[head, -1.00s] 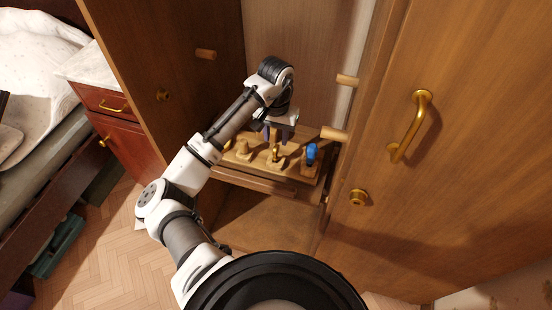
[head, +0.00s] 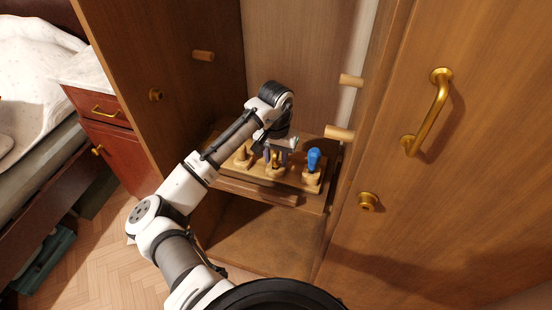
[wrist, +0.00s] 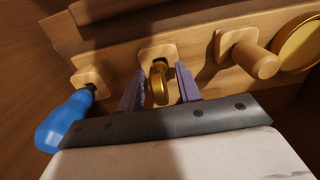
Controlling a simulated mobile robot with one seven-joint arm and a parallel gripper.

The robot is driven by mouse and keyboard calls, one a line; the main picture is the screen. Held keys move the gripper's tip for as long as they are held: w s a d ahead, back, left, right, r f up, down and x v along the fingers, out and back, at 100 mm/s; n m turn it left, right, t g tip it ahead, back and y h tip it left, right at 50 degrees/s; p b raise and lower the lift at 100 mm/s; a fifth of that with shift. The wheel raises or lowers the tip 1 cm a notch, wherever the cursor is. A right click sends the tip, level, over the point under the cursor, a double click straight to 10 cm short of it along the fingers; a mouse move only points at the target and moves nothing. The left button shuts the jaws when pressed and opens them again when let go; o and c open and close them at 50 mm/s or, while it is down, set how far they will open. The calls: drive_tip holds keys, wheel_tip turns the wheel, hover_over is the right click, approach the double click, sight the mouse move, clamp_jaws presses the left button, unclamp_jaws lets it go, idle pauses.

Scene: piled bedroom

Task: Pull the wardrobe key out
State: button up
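The wardrobe key, a small brass piece with a rounded bow (wrist: 159,84), stands in the middle square wooden socket (wrist: 157,50) of the rack (head: 295,188) inside the open wardrobe. It also shows in the head view (head: 275,158), partly hidden by my gripper. My gripper (wrist: 160,88) is open, with one purple-grey finger on each side of the key's bow. In the wrist view a narrow gap shows between the bow and each finger. The key's lower end is hidden in the socket.
A blue-handled item (head: 314,160) stands in the socket beside the key, close to my gripper. A wooden peg (wrist: 257,61) stands on the other side, with a round brass object (wrist: 300,40) past it. The wardrobe door with its brass handle (head: 428,112) is at the right.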

clamp_jaws()
drive_tip(key=shift+r+p, duration=0.8)
drive_tip(key=shift+p, duration=0.1)
idle(0.5)
drive_tip(key=shift+r+p, duration=3.7)
drive_tip(key=shift+r, duration=0.35)
